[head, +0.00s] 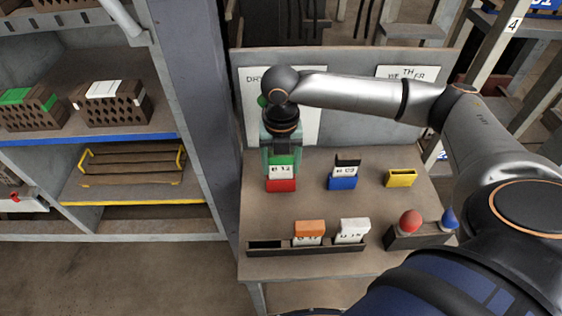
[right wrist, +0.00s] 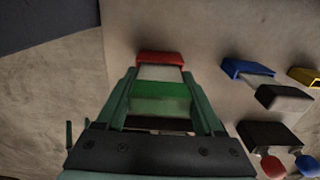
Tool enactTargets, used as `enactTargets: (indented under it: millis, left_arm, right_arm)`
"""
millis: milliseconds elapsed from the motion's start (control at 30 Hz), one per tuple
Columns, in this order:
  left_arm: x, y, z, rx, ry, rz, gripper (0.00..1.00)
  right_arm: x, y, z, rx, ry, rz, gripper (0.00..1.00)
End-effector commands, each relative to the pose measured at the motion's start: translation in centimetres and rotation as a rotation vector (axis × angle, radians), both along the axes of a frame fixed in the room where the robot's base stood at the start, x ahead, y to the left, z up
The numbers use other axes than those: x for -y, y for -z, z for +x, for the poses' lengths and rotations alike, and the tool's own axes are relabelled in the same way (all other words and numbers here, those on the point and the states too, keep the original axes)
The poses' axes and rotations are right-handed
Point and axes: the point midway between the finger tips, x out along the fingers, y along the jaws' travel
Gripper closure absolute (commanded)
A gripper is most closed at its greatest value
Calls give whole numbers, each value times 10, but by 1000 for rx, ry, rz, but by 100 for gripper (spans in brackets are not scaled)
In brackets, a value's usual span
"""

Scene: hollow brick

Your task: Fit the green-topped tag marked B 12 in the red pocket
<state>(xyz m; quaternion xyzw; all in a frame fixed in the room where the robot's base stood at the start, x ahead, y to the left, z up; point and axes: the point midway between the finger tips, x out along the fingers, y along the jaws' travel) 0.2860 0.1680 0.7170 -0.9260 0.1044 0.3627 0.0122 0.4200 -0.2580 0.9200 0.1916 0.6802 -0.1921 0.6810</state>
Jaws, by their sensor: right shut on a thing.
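The green-topped tag (head: 283,161), with B 12 on its white face, stands upright at the red pocket (head: 281,185) on the table. My right gripper (head: 281,152) comes down from above and is shut on the tag's green top. In the right wrist view the green top (right wrist: 160,97) is between the fingers (right wrist: 162,102), and the white part runs to the red pocket (right wrist: 160,58). The tag's lower end appears to be inside the pocket; its depth is hidden. My left gripper is not in view.
A black-topped tag (head: 347,162) stands in the blue pocket (head: 342,183). The yellow pocket (head: 401,178) is empty. A dark rack (head: 345,247) in front holds orange-topped (head: 310,227) and white-topped (head: 354,225) tags. A block with red and blue knobs (head: 420,238) stands right.

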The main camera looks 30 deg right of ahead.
Motion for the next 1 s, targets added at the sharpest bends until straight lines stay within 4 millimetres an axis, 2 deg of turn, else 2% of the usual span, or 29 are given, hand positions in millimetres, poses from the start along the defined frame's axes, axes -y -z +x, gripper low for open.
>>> enactTargets:
  millis: [333, 367, 600, 867, 1000]
  left_arm:
    - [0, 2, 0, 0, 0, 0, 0]
    - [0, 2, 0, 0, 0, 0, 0]
    - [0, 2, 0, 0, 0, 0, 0]
    - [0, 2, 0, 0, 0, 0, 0]
    - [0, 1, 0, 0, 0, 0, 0]
  right_arm:
    - [0, 8, -1, -4, -1, 0, 85]
    - [0, 8, -1, -3, -1, 1, 28]
    - [0, 9, -1, -6, -2, 0, 1]
    - [0, 9, -2, -8, -2, 0, 0]
    - [-1, -3, -1, -5, -2, 2, 0]
